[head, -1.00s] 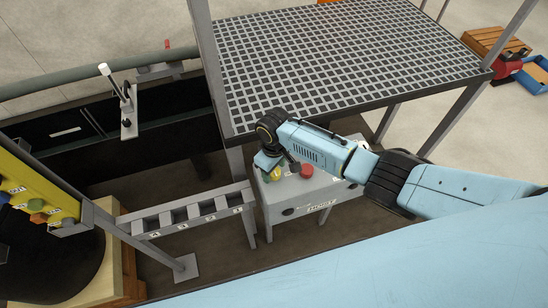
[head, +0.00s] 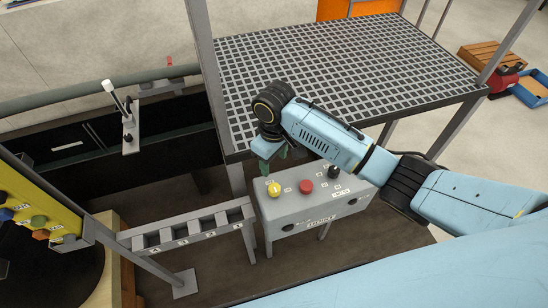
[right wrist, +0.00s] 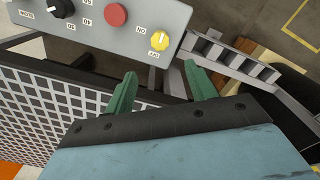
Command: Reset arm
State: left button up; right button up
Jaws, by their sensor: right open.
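My right arm comes in from the right in the head view, and its gripper (head: 277,160) hangs just behind the grey control box (head: 312,214), above its far edge. In the right wrist view the two green fingers of the gripper (right wrist: 158,92) are apart with nothing between them. My left gripper is not in view.
A metal grating platform (head: 330,75) with posts stands behind the box, close to my right arm. A slotted grey rack (head: 190,230) is left of the box. A lever (head: 122,105) stands by the dark flume. A yellow panel (head: 30,212) is at far left.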

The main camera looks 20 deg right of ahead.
dwell(0.3)
jog(key=s+a+f+m+t+y, duration=0.1)
jog(key=s+a+f+y, duration=0.15)
jog(key=s, duration=0.95)
jog(key=s+d+r+m+t+h, duration=0.2)
jog(key=s+d+r+m+t, duration=0.15)
jog(key=s+d, duration=0.85)
notch_tip(320, 180, down, 31)
jog(key=s+g+b, duration=0.2)
jog(key=b, duration=0.6)
jog(key=s+d+f+b, duration=0.1)
jog(key=s+f+b, duration=0.2)
jog(key=s+f, duration=0.5)
jog(key=s+d+f+g+b, duration=0.1)
jog(key=s+f+b, duration=0.2)
jog(key=s+f, duration=0.6)
notch_tip(320, 180, down, 6)
jog(key=shift+r+b, duration=0.1)
jog(key=shift+b, duration=0.25)
